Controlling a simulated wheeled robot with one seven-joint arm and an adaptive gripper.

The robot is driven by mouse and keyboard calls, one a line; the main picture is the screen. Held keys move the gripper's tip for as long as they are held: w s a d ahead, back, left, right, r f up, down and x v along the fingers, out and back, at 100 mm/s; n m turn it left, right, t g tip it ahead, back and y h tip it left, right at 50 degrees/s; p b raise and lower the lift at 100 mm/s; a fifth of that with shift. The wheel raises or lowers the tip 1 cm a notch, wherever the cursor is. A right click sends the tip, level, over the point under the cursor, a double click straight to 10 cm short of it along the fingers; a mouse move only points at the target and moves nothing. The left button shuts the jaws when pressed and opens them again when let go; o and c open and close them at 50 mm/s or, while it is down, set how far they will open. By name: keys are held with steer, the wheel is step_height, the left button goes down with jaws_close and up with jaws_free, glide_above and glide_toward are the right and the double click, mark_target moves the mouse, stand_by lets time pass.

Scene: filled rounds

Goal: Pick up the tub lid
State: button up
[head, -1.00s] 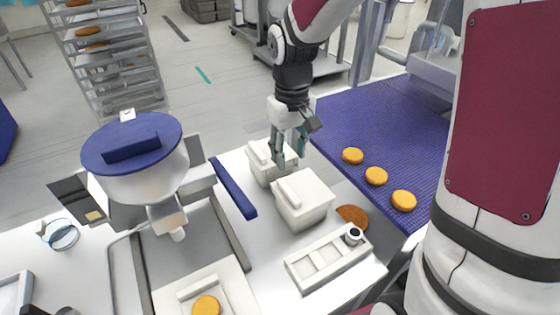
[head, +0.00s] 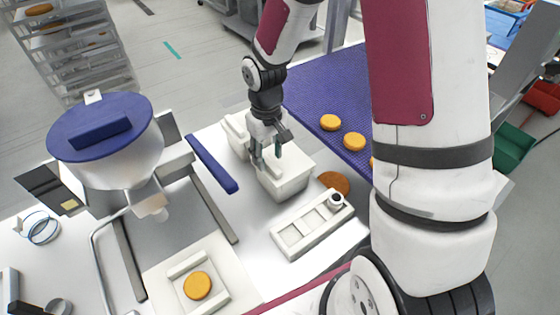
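Two white lidded tubs stand side by side on the white table. The near tub (head: 290,185) has a pale lid (head: 298,160) with a raised bar handle, now mostly hidden behind my gripper. The far tub (head: 234,138) stands just behind it to the left, partly covered by my gripper. My gripper (head: 268,158) points down at the near tub's lid, its fingers apart and around the handle area. Whether they touch the handle I cannot tell. The lid sits on its tub.
A purple conveyor (head: 330,85) carries orange rounds behind right.

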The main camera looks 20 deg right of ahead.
steer(key=shift+f, duration=1.2)
jaws_close()
steer(key=shift+r, duration=0.15)
steer(key=shift+r, duration=0.2)
step_height(320, 180, up, 3)
steer(key=shift+r, duration=0.1)
steer(key=s+r+p, duration=0.1)
steer(key=s+p, duration=0.3)
steer(key=s, duration=1.2)
steer(key=shift+d+r, duration=0.15)
steer(key=shift+d, duration=0.3)
steer(key=shift+r+p, duration=2)
steer(key=shift+r, duration=0.4)
